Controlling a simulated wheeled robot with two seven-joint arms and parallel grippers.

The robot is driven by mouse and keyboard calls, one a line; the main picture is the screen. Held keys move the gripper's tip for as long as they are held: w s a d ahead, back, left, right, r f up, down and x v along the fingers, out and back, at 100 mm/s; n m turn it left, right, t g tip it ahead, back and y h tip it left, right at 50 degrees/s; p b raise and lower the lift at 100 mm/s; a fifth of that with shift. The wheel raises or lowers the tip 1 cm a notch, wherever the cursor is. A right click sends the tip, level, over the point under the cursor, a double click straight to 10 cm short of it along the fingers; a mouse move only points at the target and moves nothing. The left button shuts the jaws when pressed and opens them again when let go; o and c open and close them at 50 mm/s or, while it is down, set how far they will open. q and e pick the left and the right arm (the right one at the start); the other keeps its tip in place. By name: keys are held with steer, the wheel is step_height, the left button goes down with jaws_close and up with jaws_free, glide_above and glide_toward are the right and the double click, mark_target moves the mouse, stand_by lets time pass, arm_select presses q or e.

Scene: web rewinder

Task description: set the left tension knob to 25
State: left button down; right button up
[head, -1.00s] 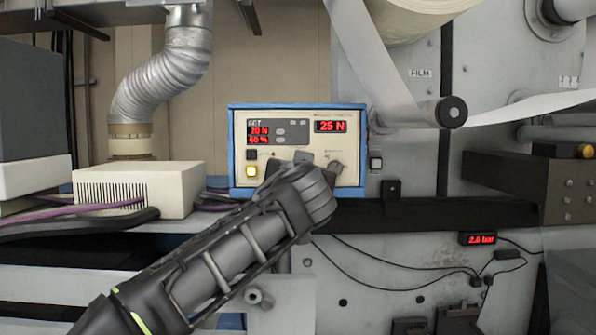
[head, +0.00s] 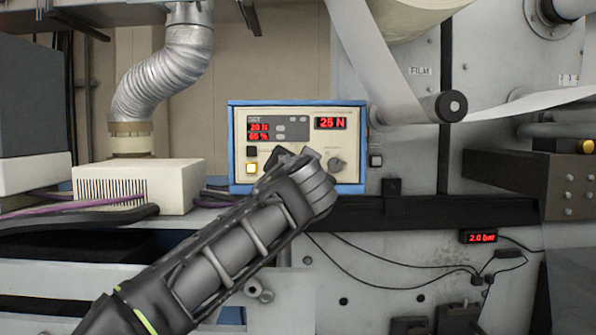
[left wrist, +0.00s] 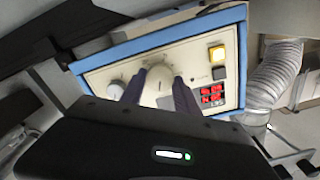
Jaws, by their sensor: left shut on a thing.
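The tension control box (head: 312,104) has a cream panel in a blue frame. Its small red SET readout (head: 258,127) looks like 20 N, and a larger readout (head: 331,124) shows 25 N. My left gripper (head: 288,160) is at the panel's lower middle and hides the left tension knob in the head view. In the left wrist view, turned nearly upside down, its two fingers are shut on either side of the left knob (left wrist: 158,84). The right knob (head: 336,163) is uncovered beside it and also shows in the wrist view (left wrist: 116,90). My right gripper is not in view.
A lit yellow button (head: 252,169) is left of the gripper on the panel. A vented cream box (head: 138,188) and a silver duct (head: 166,75) stand left. A film roller (head: 449,107) is at right. A pressure display (head: 478,237) hangs lower right.

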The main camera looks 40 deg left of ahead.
arm_select(q)
steer(key=shift+m, duration=1.6)
steer(key=c, duration=0.9)
jaws_free()
steer(key=shift+s+d+f+b, duration=0.1)
steer(key=shift+s+d+b, duration=0.25)
steer(key=shift+b, duration=0.15)
steer(key=b+v, duration=0.2)
steer(key=v, duration=0.5)
